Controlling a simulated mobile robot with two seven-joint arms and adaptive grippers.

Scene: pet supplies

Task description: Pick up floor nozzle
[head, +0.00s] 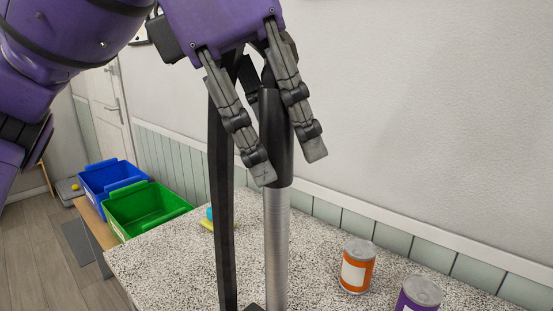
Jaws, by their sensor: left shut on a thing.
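My left gripper (290,166) comes down from the top of the head view. Its grey fingers are shut on the black upper sleeve of an upright part with a ribbed silver tube (277,245), which I take to be the floor nozzle. Its lower end runs out of the bottom of the view. A long black bar (221,210) stands just left of the tube; I cannot tell whether it belongs to the same thing. The top of the sleeve is partly hidden behind the fingers. My right gripper is not in view.
A speckled counter (170,262) lies below. An orange can (357,266) and a purple can (418,294) stand at its right. A small yellow and blue item (208,222) lies behind the bar. A green bin (146,208) and a blue bin (110,178) stand at left.

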